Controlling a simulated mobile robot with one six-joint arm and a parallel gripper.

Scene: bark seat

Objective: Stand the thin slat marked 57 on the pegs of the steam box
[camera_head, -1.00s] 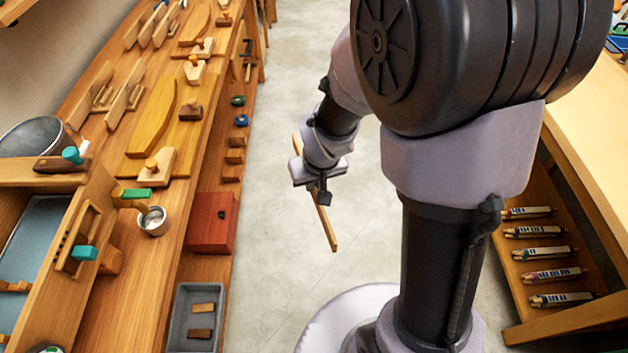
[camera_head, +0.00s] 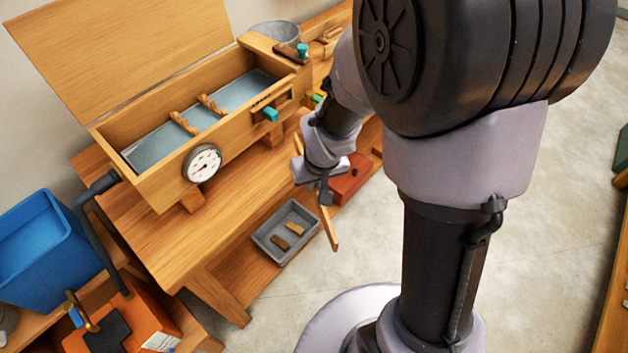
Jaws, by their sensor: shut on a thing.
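My gripper (camera_head: 322,187) is shut on a thin wooden slat (camera_head: 329,227), which hangs tilted, its lower end toward the front right. The marking on the slat cannot be read from here. The steam box (camera_head: 235,133) stands on the bench to the left of my gripper, with its lid (camera_head: 120,50) open toward the wall. Inside, two twisted wooden peg rails (camera_head: 184,123) lie across the blue-grey floor. My gripper and the slat are apart from the box, out to its right.
A dial gauge (camera_head: 203,163) and a teal-handled latch (camera_head: 270,114) stick out from the box front. A blue bin (camera_head: 45,245) stands at left.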

